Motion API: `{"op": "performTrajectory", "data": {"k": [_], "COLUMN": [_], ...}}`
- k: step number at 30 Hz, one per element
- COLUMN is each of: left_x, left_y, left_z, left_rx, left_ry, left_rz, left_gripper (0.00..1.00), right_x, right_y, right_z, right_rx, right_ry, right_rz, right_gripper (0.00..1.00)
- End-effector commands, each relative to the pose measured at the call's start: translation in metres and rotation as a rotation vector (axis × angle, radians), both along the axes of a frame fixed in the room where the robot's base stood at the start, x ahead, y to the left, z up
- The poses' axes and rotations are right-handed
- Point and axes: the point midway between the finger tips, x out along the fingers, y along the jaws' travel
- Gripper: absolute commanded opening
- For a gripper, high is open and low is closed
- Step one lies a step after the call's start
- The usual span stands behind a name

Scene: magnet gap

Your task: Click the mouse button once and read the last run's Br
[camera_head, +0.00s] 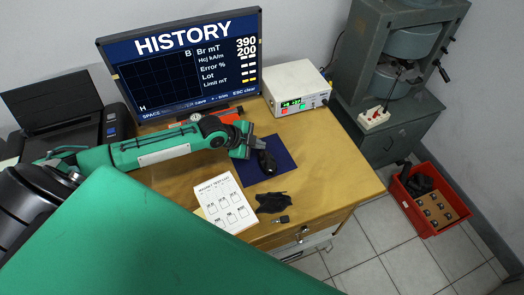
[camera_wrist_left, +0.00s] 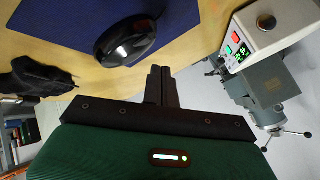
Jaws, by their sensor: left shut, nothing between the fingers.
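The black mouse (camera_head: 267,164) lies on a dark blue mat (camera_head: 284,158) on the wooden desk; the mouse also shows in the left wrist view (camera_wrist_left: 126,40). My left gripper (camera_head: 252,150) is shut and empty, right beside the mouse; its closed fingers also show in the left wrist view (camera_wrist_left: 160,78). I cannot tell whether they touch the mouse. The monitor (camera_head: 180,65) shows a HISTORY page with a Br mT line, and 390 above 200 at its right. The small lines are hard to read. My right gripper is not in view.
A white meter box (camera_head: 296,88) stands behind the mat. A paper sheet (camera_head: 226,204), black gloves (camera_head: 272,202) and a small dark item (camera_head: 281,219) lie on the front desk. A grey machine (camera_head: 395,80) and a red crate (camera_head: 428,200) stand right of the desk.

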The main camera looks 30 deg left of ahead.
Motion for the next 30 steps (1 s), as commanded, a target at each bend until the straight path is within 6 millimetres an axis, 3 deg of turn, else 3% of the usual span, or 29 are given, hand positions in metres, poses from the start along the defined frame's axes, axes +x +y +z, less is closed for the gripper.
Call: {"op": "performTrajectory", "data": {"k": [1, 8, 30], "left_x": [0.000, 0.000, 0.000], "left_y": [0.000, 0.000, 0.000], "left_z": [0.011, 0.031, 0.030], "left_rx": [0.001, 0.000, 0.000], "left_ry": [0.000, -0.001, 0.000], "left_rz": [-0.001, -0.001, 0.000], "left_gripper": [0.00, 0.00, 0.00], "right_x": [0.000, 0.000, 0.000], "right_y": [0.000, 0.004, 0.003], "right_z": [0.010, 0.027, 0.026], "right_rx": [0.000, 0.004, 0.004], "right_ry": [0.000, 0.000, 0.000], "right_rz": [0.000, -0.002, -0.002], "right_gripper": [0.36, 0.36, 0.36]}}
